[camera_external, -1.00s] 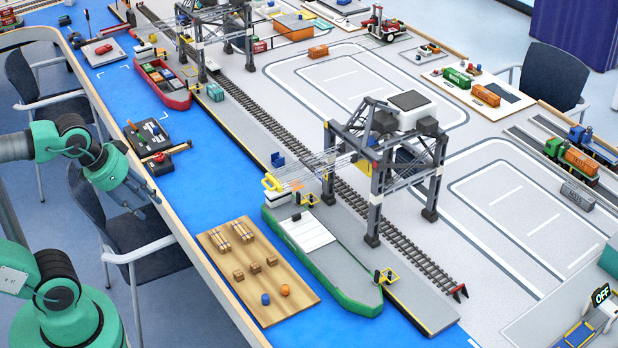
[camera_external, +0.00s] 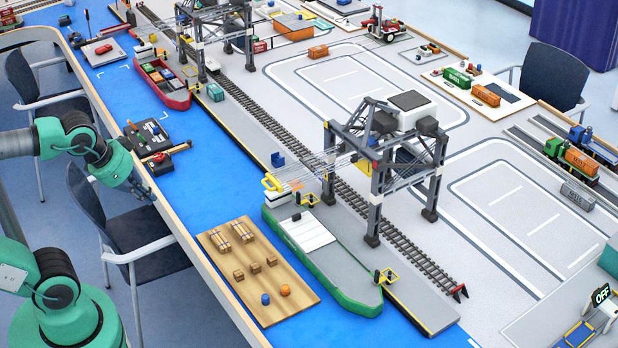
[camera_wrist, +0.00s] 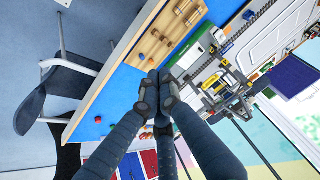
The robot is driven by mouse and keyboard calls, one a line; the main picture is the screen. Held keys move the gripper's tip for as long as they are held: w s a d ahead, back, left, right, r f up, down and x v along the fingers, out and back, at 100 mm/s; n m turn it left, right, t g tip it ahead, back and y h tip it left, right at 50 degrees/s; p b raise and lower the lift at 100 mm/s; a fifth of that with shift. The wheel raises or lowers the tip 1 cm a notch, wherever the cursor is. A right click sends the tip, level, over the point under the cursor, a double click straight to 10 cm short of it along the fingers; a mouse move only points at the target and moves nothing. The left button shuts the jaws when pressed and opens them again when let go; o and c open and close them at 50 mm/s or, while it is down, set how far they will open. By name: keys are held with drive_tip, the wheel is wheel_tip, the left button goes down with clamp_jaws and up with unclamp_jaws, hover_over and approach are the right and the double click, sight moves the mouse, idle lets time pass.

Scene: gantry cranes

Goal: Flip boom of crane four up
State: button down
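The near gantry crane (camera_external: 372,190) stands astride the rails, dark grey with a white-and-black top. A second crane (camera_external: 215,40) stands farther back. I cannot read a number on either crane. My gripper (camera_external: 148,194) is at the table's left edge, well left of the near crane and touching nothing there. In the wrist view its dark fingers (camera_wrist: 157,92) are together and empty, and the near crane (camera_wrist: 226,86) shows beyond them to the right.
A wooden board (camera_external: 258,296) with small crates and balls lies on the blue area between my arm and the ship. A red ship (camera_external: 162,84) is farther back. Chairs stand along the left edge.

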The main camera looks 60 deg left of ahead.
drive_tip(key=w+a+m+t+y+p, duration=0.1)
drive_tip(key=w+a+m+p, duration=0.3)
drive_tip(key=w+m, duration=0.5)
drive_tip(key=w+a+m+t+y+p, duration=0.1)
drive_tip(key=w+a+m+y+p, duration=0.2)
drive_tip(key=w+m, duration=0.55)
drive_tip(key=w+d+f+m+h+p, duration=0.4)
drive_tip(key=w+f+m, duration=0.4)
drive_tip(key=m, duration=0.9)
drive_tip(key=shift+d+f+h+p, duration=0.3)
drive_tip(key=shift+d+f+p, duration=0.4)
drive_tip(key=shift+f+p, duration=0.55)
drive_tip(key=shift+w+f, duration=0.1)
drive_tip(key=shift+f, duration=0.05)
drive_tip(key=w+f+b, duration=0.1)
drive_tip(key=w+f, duration=0.2)
drive_tip(key=w, duration=0.4)
drive_tip(key=shift+f, duration=0.3)
